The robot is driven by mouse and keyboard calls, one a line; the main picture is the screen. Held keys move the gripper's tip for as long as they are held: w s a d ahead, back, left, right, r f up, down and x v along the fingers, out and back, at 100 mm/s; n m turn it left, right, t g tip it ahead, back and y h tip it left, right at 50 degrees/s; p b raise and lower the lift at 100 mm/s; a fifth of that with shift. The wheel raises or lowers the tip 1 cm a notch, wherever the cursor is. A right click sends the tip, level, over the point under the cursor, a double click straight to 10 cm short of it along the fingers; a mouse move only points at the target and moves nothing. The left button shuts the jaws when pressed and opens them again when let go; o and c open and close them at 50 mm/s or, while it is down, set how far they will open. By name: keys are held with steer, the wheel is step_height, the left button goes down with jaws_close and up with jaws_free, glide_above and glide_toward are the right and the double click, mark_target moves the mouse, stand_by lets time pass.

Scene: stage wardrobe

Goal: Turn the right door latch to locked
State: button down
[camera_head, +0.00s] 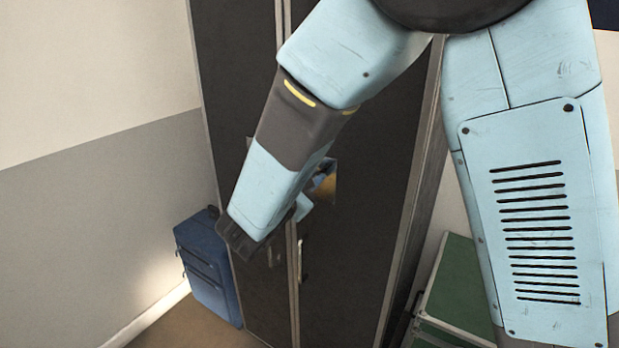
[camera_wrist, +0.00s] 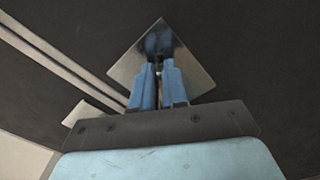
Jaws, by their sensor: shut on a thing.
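The tall dark wardrobe has a right door (camera_head: 350,240) and a left door (camera_head: 235,70), with a pale seam between them. A square metal latch plate (camera_head: 327,186) shows on the right door, partly behind my arm. In the wrist view the plate (camera_wrist: 197,76) appears as a diamond. My gripper (camera_wrist: 158,64) has its blue fingers closed together in front of the plate, shut on the latch. The fingers hide most of the latch, so its turn angle cannot be told. In the head view my forearm covers much of the gripper.
A slim door handle (camera_head: 300,260) is below the latch plate near the seam. A blue suitcase (camera_head: 208,262) stands against the wall at the wardrobe's left. A green chest (camera_head: 455,285) stands at the right, partly behind my body. Some floor is bare in front of the suitcase.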

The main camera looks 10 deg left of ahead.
steer(key=m, duration=0.3)
steer(key=d+f+m, duration=0.1)
steer(key=m, duration=0.3)
steer(key=f+m, duration=0.1)
steer(key=m, duration=0.3)
steer(key=shift+s+d+f, duration=0.15)
steer(key=shift+d+f, duration=0.05)
steer(key=shift+m, duration=0.3)
steer(key=c, duration=1.2)
jaws_free()
steer(key=shift+c, duration=0.2)
steer(key=shift+o, duration=0.4)
steer(key=shift+a, duration=0.1)
steer(key=shift+s, duration=0.1)
steer(key=shift+s+a, duration=0.2)
steer(key=shift+s, duration=0.05)
steer(key=v, duration=1.3)
steer(key=shift+f, duration=0.1)
